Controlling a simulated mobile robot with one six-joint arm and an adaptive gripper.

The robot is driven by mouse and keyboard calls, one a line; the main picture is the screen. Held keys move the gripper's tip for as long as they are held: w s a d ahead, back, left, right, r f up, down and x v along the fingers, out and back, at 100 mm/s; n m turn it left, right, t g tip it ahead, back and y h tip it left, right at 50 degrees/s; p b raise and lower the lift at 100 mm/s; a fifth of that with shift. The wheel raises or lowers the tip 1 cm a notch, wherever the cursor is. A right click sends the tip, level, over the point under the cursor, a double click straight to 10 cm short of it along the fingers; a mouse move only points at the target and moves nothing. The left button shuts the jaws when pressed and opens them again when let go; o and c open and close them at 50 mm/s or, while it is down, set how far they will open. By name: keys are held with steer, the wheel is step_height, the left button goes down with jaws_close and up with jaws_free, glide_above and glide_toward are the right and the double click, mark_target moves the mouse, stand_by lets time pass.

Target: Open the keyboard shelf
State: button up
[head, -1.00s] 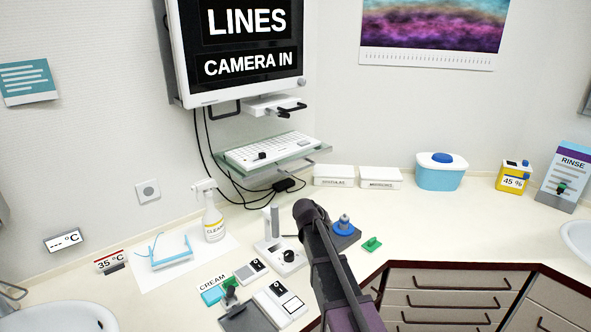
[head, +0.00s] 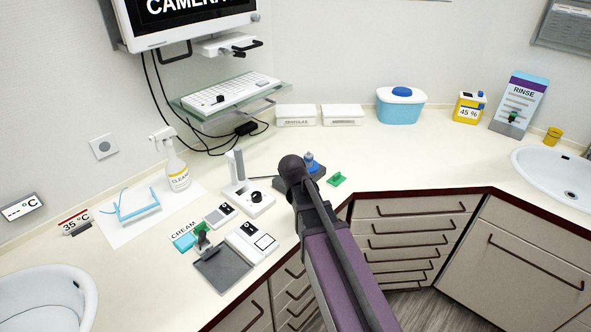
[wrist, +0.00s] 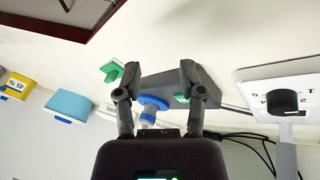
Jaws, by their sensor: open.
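The keyboard shelf (head: 272,97) is a glass shelf on the wall below the monitor, with a white keyboard (head: 225,93) on it. A thin grey handle bar (head: 262,109) shows at its right front edge. My gripper (wrist: 158,75) is open and empty in the wrist view, with its two fingers apart above the counter near a blue-capped item on a dark base. The shelf is not seen in the wrist view. In the head view my dark arm link hides the gripper, below and to the right of the shelf.
The monitor (head: 185,18) hangs above the shelf, and black cables (head: 205,140) hang below it. A spray bottle (head: 175,165) and a white device with a knob (head: 250,196) stand on the counter. The blue-capped item (wrist: 153,103) is close to my fingers.

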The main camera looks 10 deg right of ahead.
steer(key=s+a+f+g+y, duration=0.1)
steer(key=s+g+y, duration=0.2)
steer(key=s, duration=1.1)
steer(key=shift+s+a+f+y, duration=0.25)
steer(key=shift+a+y, duration=0.05)
steer(key=shift+a, duration=0.05)
